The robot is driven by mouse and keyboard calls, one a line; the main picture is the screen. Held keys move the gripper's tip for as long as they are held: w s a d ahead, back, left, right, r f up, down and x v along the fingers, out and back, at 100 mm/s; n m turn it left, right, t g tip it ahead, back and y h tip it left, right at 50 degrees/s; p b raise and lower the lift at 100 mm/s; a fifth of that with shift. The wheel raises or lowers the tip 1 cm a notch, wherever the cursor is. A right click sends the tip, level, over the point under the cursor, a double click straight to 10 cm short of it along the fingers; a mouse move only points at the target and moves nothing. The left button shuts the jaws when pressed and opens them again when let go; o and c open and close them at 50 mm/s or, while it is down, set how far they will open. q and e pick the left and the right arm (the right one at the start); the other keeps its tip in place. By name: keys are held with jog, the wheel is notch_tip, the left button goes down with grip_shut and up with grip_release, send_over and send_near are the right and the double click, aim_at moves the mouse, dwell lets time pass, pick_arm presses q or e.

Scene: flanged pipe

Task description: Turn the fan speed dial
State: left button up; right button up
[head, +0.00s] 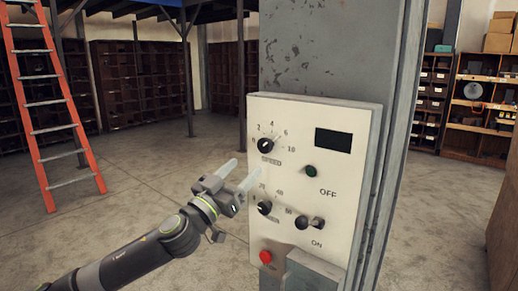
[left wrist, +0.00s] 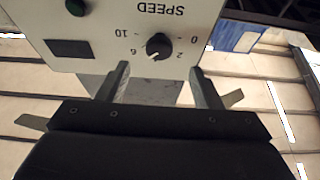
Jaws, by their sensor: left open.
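The black speed dial (head: 265,146) is on the upper left of a pale control panel (head: 340,110), above the label "SPEED". In the left wrist view the panel appears upside down, and the dial (left wrist: 159,46) has a white pointer mark towards the side between 2 and 6. My left gripper (head: 241,173) is open and empty, in front of the panel, left of and below the dial in the head view. In the left wrist view its two fingertips (left wrist: 160,69) stand either side of the dial's line, apart from the dial. My right gripper is not in view.
A second dial (head: 264,207) sits below, with a green button (head: 310,171), a dark display (head: 333,141), a toggle switch (head: 309,223) and a red button (head: 265,256). The panel is on a grey column (head: 335,45). An orange ladder (head: 50,110) stands far left.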

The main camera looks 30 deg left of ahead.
aim_at(263, 149)
pick_arm(q)
jog(key=p+x, duration=0.3)
jog(key=x, duration=0.3)
jog(key=shift+w+r+p, duration=0.1)
jog(key=shift+r+p, duration=0.15)
jog(key=shift+p, duration=0.1)
jog(key=shift+w+d, duration=0.15)
jog(key=shift+w, duration=0.35)
jog(key=shift+c, duration=0.2)
jog(key=c, duration=1)
